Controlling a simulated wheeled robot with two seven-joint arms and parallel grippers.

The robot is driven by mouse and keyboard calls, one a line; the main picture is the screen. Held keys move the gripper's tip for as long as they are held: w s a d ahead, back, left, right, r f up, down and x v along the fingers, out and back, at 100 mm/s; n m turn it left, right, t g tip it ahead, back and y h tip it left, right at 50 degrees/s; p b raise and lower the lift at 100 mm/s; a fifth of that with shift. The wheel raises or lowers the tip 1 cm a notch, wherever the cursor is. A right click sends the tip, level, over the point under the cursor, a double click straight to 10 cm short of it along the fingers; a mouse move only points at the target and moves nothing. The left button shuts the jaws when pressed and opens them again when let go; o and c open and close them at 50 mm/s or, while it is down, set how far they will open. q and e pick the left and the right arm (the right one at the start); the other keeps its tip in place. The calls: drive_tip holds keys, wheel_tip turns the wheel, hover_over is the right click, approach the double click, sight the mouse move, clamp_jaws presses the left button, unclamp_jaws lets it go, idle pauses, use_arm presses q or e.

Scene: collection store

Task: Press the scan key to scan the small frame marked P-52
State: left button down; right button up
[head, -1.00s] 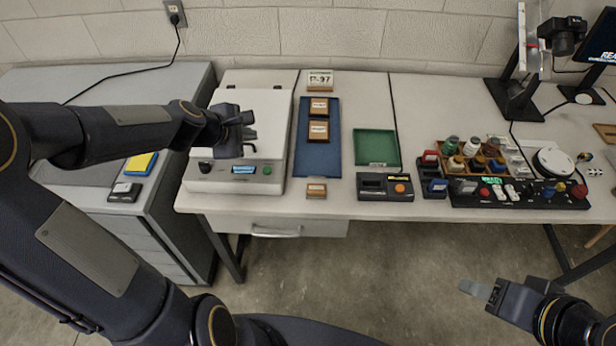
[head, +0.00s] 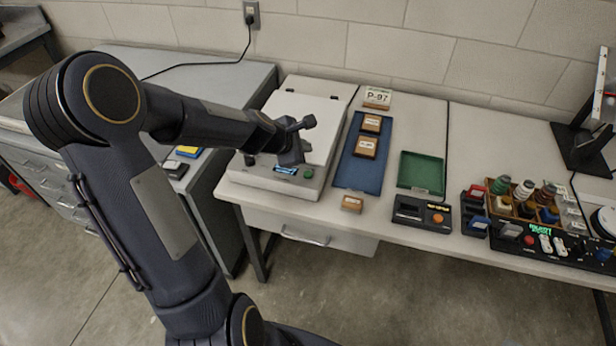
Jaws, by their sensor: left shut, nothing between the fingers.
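A white flatbed scanner (head: 315,108) stands at the left of the bench with its lid down. Its front panel has a lit blue display (head: 284,170) and a green key (head: 308,173). My left gripper (head: 292,160) is shut and empty, just above the panel by the display and green key; I cannot tell whether it touches. Small wooden frames lie on a blue tray, one at the back (head: 371,123) and one nearer (head: 364,147). My right gripper is out of view.
Further right are a green tray (head: 421,170), a black box with an orange button (head: 422,214) and a rack of bottles (head: 525,205).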

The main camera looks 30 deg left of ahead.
sight(305, 177)
use_arm(q)
wheel_tip(305, 177, down, 7)
drive_tip(key=b, duration=0.5)
drive_tip(key=shift+b, duration=0.4)
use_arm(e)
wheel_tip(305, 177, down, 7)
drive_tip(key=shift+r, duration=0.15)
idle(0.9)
use_arm(q)
drive_tip(key=shift+f+b, duration=0.35)
drive_tip(key=shift+b, duration=0.1)
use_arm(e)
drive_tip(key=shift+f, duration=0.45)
